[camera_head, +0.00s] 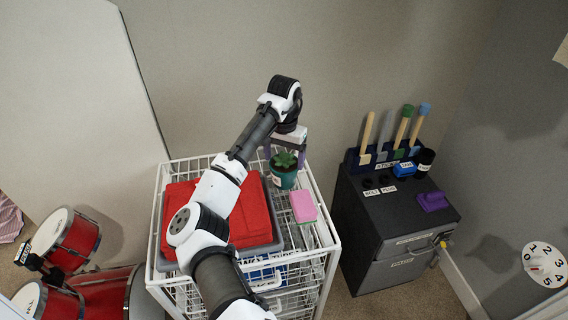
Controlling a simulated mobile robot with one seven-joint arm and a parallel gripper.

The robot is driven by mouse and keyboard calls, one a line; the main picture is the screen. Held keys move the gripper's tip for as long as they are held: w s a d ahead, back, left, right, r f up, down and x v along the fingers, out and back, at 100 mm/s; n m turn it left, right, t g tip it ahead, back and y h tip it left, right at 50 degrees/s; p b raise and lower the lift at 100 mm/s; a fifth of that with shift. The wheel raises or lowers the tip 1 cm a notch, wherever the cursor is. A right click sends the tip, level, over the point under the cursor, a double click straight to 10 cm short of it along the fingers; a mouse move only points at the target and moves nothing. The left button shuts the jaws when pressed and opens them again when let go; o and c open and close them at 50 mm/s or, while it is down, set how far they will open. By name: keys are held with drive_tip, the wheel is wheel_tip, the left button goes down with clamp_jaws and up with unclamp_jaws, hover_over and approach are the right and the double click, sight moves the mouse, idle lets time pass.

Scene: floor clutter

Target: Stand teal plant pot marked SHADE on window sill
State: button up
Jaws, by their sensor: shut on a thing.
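The teal plant pot (284,179) holds a small green plant and shows below my gripper (285,155). My gripper points down and is shut on the pot, over the right part of a white wire basket unit (328,245). Whether the pot touches anything beneath it is hard to tell. Marks on the pot are too small to read as SHADE. I cannot make out a window sill in this view.
A folded red cloth (254,213) on a grey tray and a pink block (303,206) lie on the basket unit. A dark cabinet (395,222) with small items and upright tools stands right. Red drums (69,238) stand left.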

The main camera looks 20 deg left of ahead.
drive_tip(key=shift+f, duration=1.5)
drive_tip(key=shift+f, duration=0.1)
drive_tip(key=o, duration=1.2)
wheel_tip(320, 180, up, 11)
drive_tip(key=shift+f+b, duration=0.15)
drive_tip(key=shift+b, duration=0.2)
drive_tip(key=shift+r, duration=0.7)
